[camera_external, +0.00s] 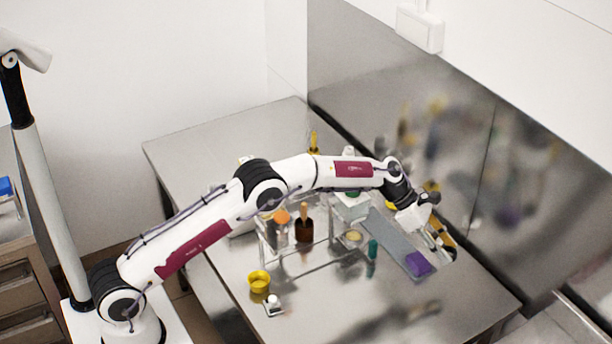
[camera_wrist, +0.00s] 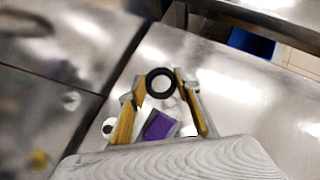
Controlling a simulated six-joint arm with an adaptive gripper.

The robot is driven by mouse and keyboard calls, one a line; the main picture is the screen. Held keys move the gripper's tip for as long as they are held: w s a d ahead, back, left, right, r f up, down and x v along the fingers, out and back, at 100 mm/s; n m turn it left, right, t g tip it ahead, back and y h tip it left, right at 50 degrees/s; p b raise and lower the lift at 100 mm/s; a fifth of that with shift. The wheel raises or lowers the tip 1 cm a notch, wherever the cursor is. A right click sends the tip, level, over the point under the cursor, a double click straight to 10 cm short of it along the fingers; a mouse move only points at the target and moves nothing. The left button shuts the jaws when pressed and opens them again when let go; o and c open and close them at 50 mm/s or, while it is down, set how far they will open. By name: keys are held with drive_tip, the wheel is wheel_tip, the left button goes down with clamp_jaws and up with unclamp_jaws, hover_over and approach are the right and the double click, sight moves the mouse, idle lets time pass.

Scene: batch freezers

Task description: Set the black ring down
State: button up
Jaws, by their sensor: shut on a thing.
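The black ring (camera_wrist: 150,78) shows in the wrist view between the tips of my gripper's two yellow-padded fingers. My gripper (camera_wrist: 158,82) is shut on it, and its round hole faces the camera. In the external view my gripper (camera_external: 441,236) points down over the right part of the steel table, close to the back wall panel. I cannot make out the ring there. How far the ring is above the table is hard to tell.
A purple block (camera_external: 419,264) lies at the near end of a grey strip (camera_external: 393,239), just left of my gripper. A teal piece (camera_external: 372,249), a brown bottle (camera_external: 304,231) and a yellow cup (camera_external: 259,281) stand further left. The steel table's (camera_external: 455,300) front right is mostly clear.

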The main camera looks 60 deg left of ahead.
drive_tip(key=r, duration=0.5)
drive_tip(key=shift+a, duration=0.3)
drive_tip(key=s+a+n+t+y, duration=0.1)
drive_tip(key=a+n+t+y, duration=0.4)
drive_tip(key=a, duration=3.7)
drive_tip(key=s+a+n+g+y, duration=0.1)
drive_tip(key=s+a+n+y, duration=0.15)
drive_tip(key=s+a, duration=0.75)
drive_tip(key=s+a+n+y, duration=0.1)
drive_tip(key=s+a+n, duration=0.4)
drive_tip(key=a, duration=1)
drive_tip(key=s+a+n+g+y, duration=0.1)
drive_tip(key=s+a+n+y, duration=0.15)
drive_tip(key=s+a, duration=0.8)
drive_tip(key=shift+w+a+f, duration=0.3)
drive_tip(key=shift+w+f, duration=0.05)
drive_tip(key=shift+f, duration=0.55)
drive_tip(key=shift+w+a+f, duration=0.25)
drive_tip(key=shift+w+f, duration=0.05)
drive_tip(key=shift+f, duration=0.55)
drive_tip(key=shift+w+a+f, duration=0.3)
drive_tip(key=shift+w+f, duration=0.05)
drive_tip(key=shift+f, duration=0.55)
drive_tip(key=shift+f, duration=0.1)
drive_tip(key=shift+f, duration=3.05)
